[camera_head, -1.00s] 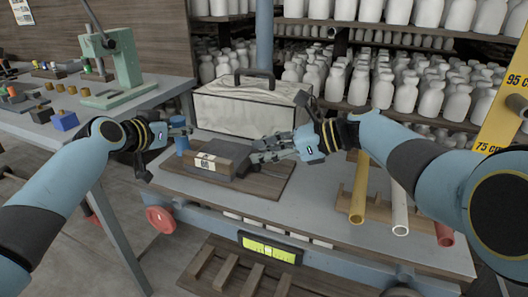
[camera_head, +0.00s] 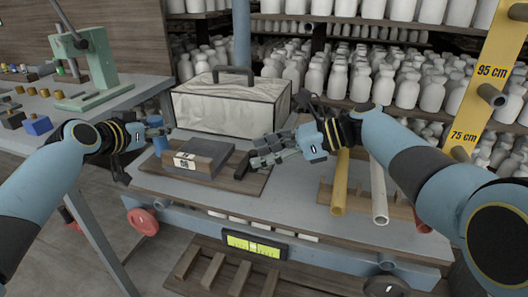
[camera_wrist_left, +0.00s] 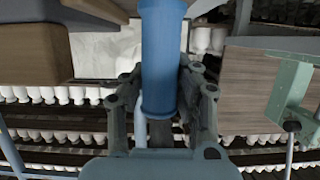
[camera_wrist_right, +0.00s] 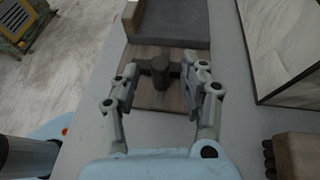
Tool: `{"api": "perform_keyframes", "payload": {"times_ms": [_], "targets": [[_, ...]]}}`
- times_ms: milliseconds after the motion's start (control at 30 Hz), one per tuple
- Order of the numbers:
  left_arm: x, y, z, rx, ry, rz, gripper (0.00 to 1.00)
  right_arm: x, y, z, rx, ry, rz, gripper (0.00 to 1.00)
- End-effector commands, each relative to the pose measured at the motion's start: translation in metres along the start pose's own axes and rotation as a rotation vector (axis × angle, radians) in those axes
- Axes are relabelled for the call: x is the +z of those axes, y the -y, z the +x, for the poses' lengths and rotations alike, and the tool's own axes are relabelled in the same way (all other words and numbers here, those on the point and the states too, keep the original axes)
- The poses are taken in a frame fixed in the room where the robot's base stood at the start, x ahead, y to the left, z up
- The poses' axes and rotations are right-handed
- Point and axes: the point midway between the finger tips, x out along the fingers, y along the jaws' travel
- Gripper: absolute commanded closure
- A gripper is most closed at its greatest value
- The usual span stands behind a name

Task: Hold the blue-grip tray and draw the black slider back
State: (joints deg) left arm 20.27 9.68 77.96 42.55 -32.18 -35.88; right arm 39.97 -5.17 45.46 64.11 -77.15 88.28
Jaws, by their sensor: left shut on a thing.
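The tray is a dark box (camera_head: 200,158) with a white label, lying on a wooden board (camera_head: 228,184) on the table. Its blue grip (camera_head: 160,144) is at the left end and shows large as a blue cylinder in the left wrist view (camera_wrist_left: 163,60). My left gripper (camera_head: 155,133) is shut on this blue grip. The black slider (camera_head: 241,166) is at the box's right side; its T-shaped handle is over the board in the right wrist view (camera_wrist_right: 160,70). My right gripper (camera_head: 256,158) is open, its fingers either side of the handle's stem; I cannot tell if they touch it.
A pale case (camera_head: 230,105) with a dark handle stands behind the tray. Yellow (camera_head: 340,185) and white (camera_head: 378,195) tubes lie in a wooden rack at right. A side table (camera_head: 60,105) with a green press (camera_head: 90,60) is at left. Bottles fill shelves behind.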

Motion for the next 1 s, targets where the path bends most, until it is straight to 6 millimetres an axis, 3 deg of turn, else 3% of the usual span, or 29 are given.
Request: {"api": "perform_keyframes", "payload": {"times_ms": [267, 700, 1000], "targets": [[0.006, -0.002, 0.000, 0.005, 0.010, -0.006, 1.00, 0.000, 0.000, -0.008, -0.001, 0.000, -0.001, 0.56], [0.006, -0.003, 0.001, 0.007, 0.010, -0.010, 1.00, -0.001, 0.000, -0.098, -0.002, -0.003, -0.001, 0.56], [0.006, -0.004, 0.001, 0.008, 0.011, -0.011, 1.00, 0.000, -0.001, -0.120, 0.000, 0.001, -0.001, 0.56]]}}
